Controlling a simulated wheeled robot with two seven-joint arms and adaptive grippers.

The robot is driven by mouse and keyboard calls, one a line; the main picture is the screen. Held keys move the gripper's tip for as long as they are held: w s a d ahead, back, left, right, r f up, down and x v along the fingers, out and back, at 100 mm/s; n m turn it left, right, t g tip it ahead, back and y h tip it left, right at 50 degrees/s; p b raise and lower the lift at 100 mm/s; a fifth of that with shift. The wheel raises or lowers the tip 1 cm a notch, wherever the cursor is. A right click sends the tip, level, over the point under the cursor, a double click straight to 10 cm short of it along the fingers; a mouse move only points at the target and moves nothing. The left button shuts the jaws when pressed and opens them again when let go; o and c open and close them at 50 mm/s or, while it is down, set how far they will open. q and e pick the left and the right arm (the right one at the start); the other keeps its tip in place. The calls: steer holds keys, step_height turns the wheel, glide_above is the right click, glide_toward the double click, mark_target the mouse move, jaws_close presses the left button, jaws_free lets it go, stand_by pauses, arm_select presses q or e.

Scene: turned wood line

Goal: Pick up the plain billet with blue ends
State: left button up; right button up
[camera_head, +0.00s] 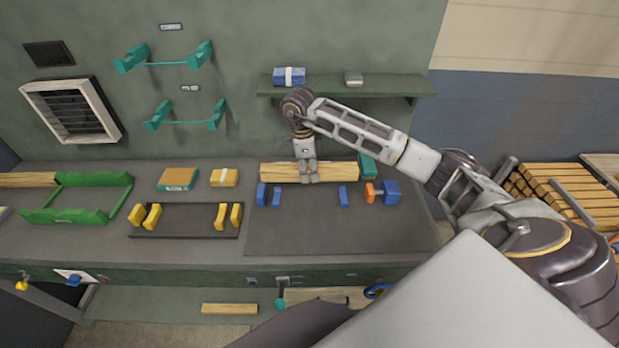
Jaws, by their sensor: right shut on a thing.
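A long plain wooden billet (335,172) lies across the back of the workbench, just behind a set of blue holders (262,194). My right gripper (308,178) comes down on it from above, near its middle, and is shut on it. The fingers hide a short stretch of the billet. I cannot make out blue on its ends from here. I cannot tell whether the billet still touches the bench. My left gripper is not in view.
A dark tray with yellow holders (185,222) and a green rack (70,216) stand to the left. A shelf (340,90) is above. The dark mat (330,230) in front is clear.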

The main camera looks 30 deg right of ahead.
steer(key=shift+r, duration=0.3)
steer(key=shift+w+r, duration=0.2)
stand_by(0.4)
steer(key=shift+w+d+r+b, duration=0.15)
steer(key=shift+w+r+b, duration=0.15)
steer(key=shift+b, duration=0.1)
steer(key=shift+w+d+r, duration=0.15)
